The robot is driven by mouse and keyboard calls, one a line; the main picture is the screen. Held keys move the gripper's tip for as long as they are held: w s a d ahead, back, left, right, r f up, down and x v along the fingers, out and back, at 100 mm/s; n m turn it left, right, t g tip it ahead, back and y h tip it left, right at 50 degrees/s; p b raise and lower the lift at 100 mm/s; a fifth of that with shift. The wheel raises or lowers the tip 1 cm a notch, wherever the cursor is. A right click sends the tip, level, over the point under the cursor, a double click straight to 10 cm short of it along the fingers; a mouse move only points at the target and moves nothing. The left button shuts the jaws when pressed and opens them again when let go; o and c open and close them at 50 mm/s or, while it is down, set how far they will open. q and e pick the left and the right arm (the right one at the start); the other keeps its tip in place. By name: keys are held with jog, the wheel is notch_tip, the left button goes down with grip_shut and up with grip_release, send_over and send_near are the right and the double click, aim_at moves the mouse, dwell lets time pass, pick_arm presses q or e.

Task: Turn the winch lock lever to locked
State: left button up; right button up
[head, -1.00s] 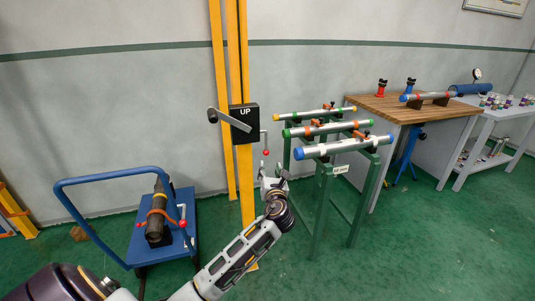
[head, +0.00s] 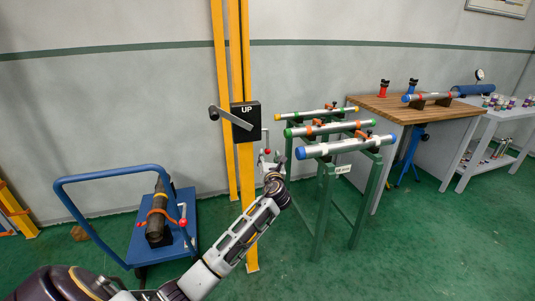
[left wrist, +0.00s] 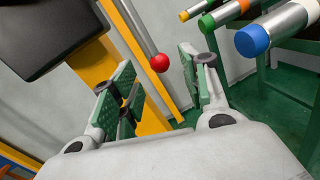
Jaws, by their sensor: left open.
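The winch is a black box (head: 245,117) marked "UP" on a yellow post. Its lock lever (head: 267,139) sticks out from the right side and hangs down to a red ball knob. In the left wrist view the red ball (left wrist: 159,62) shows ahead, in the gap between the fingers, at the end of a thin grey rod. My left gripper (head: 269,160) is open and empty, just below and around the ball's height. Whether a finger touches the ball I cannot tell. My right gripper is not in view.
A crank handle (head: 228,118) sits on the box's left front. Green stands with capped pipes (head: 345,147) are close to the right of my left gripper. A blue cart (head: 183,225) with a dark cylinder stands to the left. The green floor at front right is clear.

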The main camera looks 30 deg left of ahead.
aim_at(268, 153)
pick_arm(q)
jog(key=shift+w+a, duration=0.35)
jog(key=shift+w, duration=0.1)
jog(key=shift+w+a, duration=0.25)
jog(key=shift+w, duration=0.05)
jog(key=shift+b+x, duration=0.6)
jog(key=shift+x, duration=1.3)
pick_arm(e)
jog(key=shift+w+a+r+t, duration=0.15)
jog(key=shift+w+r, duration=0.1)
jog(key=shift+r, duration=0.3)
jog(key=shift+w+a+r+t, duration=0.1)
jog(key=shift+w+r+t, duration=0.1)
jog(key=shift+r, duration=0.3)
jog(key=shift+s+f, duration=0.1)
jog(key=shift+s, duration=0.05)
pick_arm(q)
jog(key=shift+c, duration=0.9)
grip_shut()
